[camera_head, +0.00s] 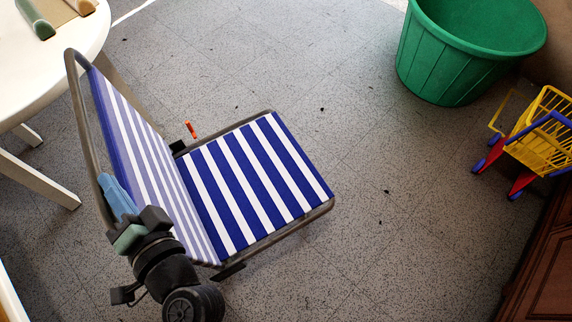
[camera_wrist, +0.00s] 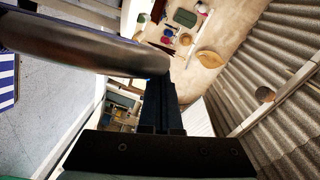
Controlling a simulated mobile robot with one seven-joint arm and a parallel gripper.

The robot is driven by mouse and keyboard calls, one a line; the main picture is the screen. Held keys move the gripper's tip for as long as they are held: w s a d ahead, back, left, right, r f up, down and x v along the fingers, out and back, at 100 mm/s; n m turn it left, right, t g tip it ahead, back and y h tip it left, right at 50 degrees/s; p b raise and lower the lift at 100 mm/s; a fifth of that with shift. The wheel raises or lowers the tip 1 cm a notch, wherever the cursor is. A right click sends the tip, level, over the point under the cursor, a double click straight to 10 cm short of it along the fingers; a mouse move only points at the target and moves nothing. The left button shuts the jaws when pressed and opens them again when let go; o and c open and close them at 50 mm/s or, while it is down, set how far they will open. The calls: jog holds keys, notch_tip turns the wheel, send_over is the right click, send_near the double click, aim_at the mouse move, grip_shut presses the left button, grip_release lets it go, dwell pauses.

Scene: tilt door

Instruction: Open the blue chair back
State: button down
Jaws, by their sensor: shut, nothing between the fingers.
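The chair has a blue-and-white striped seat (camera_head: 255,185) and a striped back (camera_head: 140,150) in a grey metal frame. The back stands up steeply from the seat's left edge, leaning a little left. My gripper (camera_head: 115,190) is at the left, outer side of the back, beside its lower frame tube. Its fingers are shut and empty. In the wrist view the frame tube (camera_wrist: 90,45) crosses the upper left, close to the fingertips (camera_wrist: 159,82); I cannot tell whether they touch. A strip of striped fabric (camera_wrist: 8,80) shows at the left edge.
A white round table (camera_head: 40,75) stands at the upper left, close to the chair back. A green tub (camera_head: 450,60) and a yellow toy cart (camera_head: 540,140) are at the right. A small orange object (camera_head: 190,129) is beside the chair. The grey floor (camera_head: 400,240) right of the seat is mostly clear.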

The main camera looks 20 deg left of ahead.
jog(key=s+a+f+n, duration=0.1)
jog(key=s+a, duration=0.4)
jog(key=s, duration=0.2)
jog(key=shift+s+a+f+n, duration=0.2)
jog(key=shift+a+f+n, duration=0.05)
jog(key=shift+n, duration=0.15)
jog(key=b+v, duration=0.1)
jog(key=v, duration=1.1)
jog(key=shift+s+d+r+b, duration=0.2)
jog(key=shift+d+r+b, duration=0.15)
jog(key=shift+b, duration=0.05)
